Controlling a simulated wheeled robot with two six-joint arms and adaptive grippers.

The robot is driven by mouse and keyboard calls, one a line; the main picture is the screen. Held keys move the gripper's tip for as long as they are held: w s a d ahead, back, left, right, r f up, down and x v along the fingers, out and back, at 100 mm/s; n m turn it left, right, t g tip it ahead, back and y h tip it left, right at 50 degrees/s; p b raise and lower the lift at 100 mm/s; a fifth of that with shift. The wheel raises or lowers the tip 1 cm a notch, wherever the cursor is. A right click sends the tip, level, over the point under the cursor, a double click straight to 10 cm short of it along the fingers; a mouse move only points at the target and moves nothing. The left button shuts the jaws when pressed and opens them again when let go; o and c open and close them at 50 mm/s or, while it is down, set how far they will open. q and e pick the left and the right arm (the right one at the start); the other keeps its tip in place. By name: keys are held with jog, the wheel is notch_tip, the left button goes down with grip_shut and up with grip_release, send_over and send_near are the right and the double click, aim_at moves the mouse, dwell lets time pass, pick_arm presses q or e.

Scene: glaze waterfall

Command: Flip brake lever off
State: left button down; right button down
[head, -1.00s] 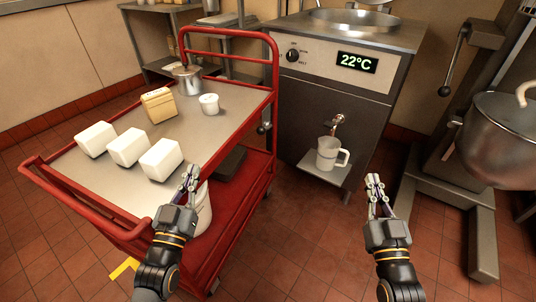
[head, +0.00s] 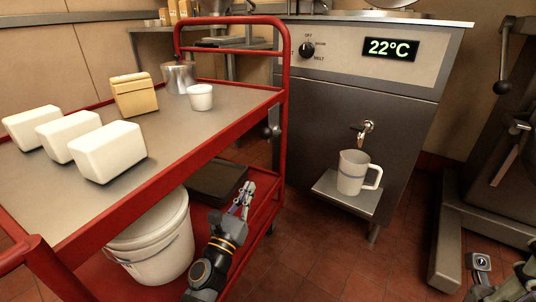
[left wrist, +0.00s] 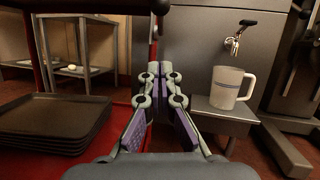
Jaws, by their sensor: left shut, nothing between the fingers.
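The red cart (head: 289,100) stands at left. A small dark lever-like fitting with a rounded end (head: 271,130) sits on its far right post; I take it for the brake lever, and its setting is too small to tell. My left gripper (head: 247,190) is shut and empty, below and left of that fitting and apart from it in the head view. In the left wrist view the closed fingers (left wrist: 160,68) point ahead, and a dark rounded shape (left wrist: 160,6) shows just above their tips. Only part of my right arm shows at the lower right; its fingers are out of view.
The cart top holds white blocks (head: 108,152), a tan block (head: 135,95), a white cup (head: 200,97) and a metal pot (head: 179,78). A white bucket (head: 155,240) and dark trays (head: 216,179) are below. Right stands a machine (head: 350,110) with a mug (head: 353,172) under its tap.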

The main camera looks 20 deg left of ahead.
pick_arm(q)
jog(key=p, duration=0.4)
send_near(274, 132)
jog(key=f, duration=0.2)
jog(key=w+r+p, duration=0.2)
jog(key=r, duration=0.1)
jog(key=shift+w+a+p, duration=0.15)
jog(key=shift+a+p, duration=0.15)
jog(key=shift+a, duration=0.1)
